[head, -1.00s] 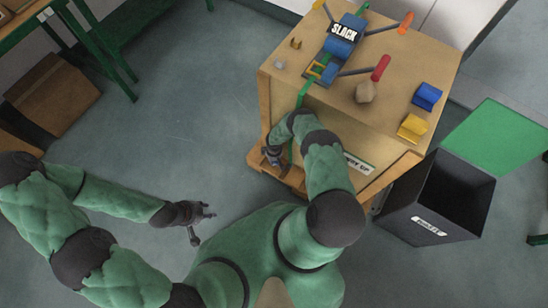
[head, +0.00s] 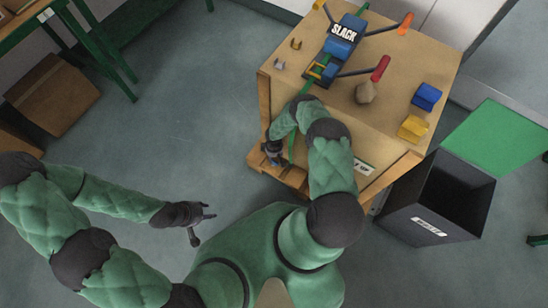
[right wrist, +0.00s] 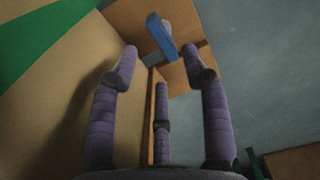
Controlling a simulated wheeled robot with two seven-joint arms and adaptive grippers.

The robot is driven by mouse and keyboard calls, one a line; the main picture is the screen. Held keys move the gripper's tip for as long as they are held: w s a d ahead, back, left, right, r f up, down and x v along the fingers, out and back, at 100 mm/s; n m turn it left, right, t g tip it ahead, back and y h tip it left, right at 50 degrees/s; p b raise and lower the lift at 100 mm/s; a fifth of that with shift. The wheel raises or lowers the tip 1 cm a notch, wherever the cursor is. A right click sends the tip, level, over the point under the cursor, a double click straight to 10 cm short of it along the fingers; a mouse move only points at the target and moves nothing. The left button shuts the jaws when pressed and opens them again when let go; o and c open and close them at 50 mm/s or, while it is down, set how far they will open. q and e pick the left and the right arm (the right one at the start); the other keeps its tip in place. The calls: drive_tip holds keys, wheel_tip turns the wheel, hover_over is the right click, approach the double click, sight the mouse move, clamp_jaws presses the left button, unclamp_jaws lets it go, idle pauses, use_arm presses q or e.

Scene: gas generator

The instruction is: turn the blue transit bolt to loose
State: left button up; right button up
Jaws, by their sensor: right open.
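The blue transit bolt (right wrist: 160,37) shows in the right wrist view as a flat blue bar on the brown wood at the top, with a small blue-grey piece at its right edge. My right gripper (right wrist: 161,68) is open, its purple-grey fingers spread below the bolt in the picture and apart from it. In the head view my right gripper (head: 273,156) is low beside the left side of the wooden crate (head: 405,70). The bolt cannot be made out there. My left gripper (head: 203,215) is open and empty over the floor.
A green strap (right wrist: 45,30) runs down the crate side. On the crate top are a ratchet marked SLACK (head: 344,33), blue (head: 427,96) and yellow (head: 413,127) blocks. A dark open bin (head: 440,205) stands at the right.

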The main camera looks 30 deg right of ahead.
drive_tip(key=shift+r, duration=1.15)
